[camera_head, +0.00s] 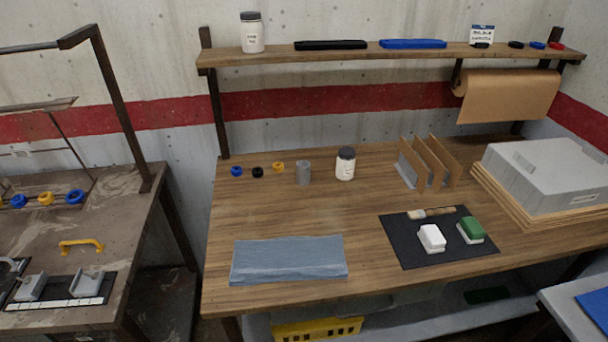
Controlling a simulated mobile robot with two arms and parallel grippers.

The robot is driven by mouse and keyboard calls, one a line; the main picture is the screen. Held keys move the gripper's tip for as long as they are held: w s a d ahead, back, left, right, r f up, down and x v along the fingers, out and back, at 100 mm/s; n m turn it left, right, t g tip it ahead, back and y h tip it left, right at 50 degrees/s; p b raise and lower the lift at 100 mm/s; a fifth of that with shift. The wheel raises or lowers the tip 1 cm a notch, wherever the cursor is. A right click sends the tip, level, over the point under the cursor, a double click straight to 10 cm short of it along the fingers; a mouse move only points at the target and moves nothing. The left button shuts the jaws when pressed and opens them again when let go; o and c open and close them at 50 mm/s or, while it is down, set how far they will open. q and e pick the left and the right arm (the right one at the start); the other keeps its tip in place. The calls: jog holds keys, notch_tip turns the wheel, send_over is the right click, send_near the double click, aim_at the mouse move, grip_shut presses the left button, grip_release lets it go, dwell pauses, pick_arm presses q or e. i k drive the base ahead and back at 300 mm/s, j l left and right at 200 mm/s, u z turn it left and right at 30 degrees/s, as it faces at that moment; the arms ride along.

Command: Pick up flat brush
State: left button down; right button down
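A flat brush (432,213) with a light wooden handle and a pale bristle end lies near the back edge of a black mat (403,250) on the wooden workbench. A white block-shaped item (431,238) and a green-topped one (470,230) sit on the same mat, in front of the brush and apart from it. Neither of my grippers shows in the head view.
A folded blue cloth (288,260) lies at the bench's front left. A grey cup (303,173) and a white jar (345,163) stand behind it. Upright brown panels (430,163) and a grey box (545,172) on boards are behind and right of the mat.

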aim_at(418, 214)
jog(key=l+u, duration=0.2)
jog(key=l, duration=0.35)
jog(key=k+l+u, duration=0.2)
jog(key=l, duration=0.3)
jog(key=l+u, duration=0.2)
jog(key=l, duration=0.35)
